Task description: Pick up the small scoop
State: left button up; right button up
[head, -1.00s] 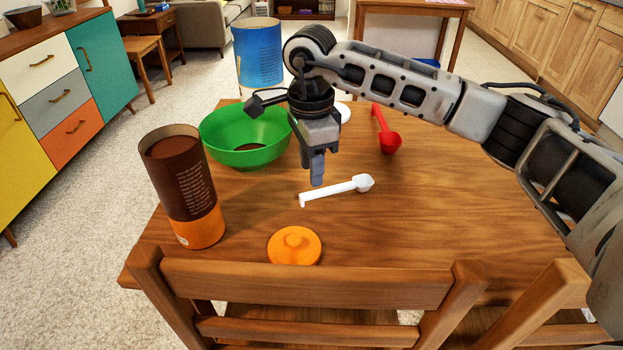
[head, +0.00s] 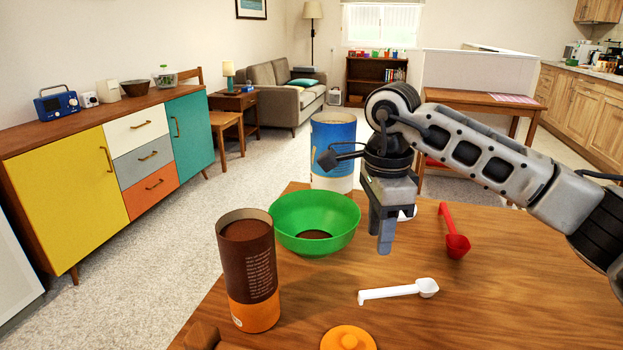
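A white scoop (head: 398,291) lies flat on the table in the head view, its cup to the right and its handle to the left. A red scoop (head: 456,243) lies further back and to the right. My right gripper (head: 383,245) points down between the green bowl and the red scoop, and appears above and behind the white scoop, apart from it. It holds nothing that I can see. Its fingers overlap from this side, so their gap is hidden. My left gripper is out of view.
A green bowl (head: 340,215) with brown contents stands left of the gripper. A brown and orange canister (head: 248,270) is front left, and a blue canister (head: 332,150) stands behind the bowl. An orange lid (head: 348,338) lies at the front. The table's right side (head: 540,290) is largely clear.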

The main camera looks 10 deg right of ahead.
aim_at(426, 287)
jog(key=z, duration=0.1)
jog(key=k, duration=1)
jog(key=u, duration=0.1)
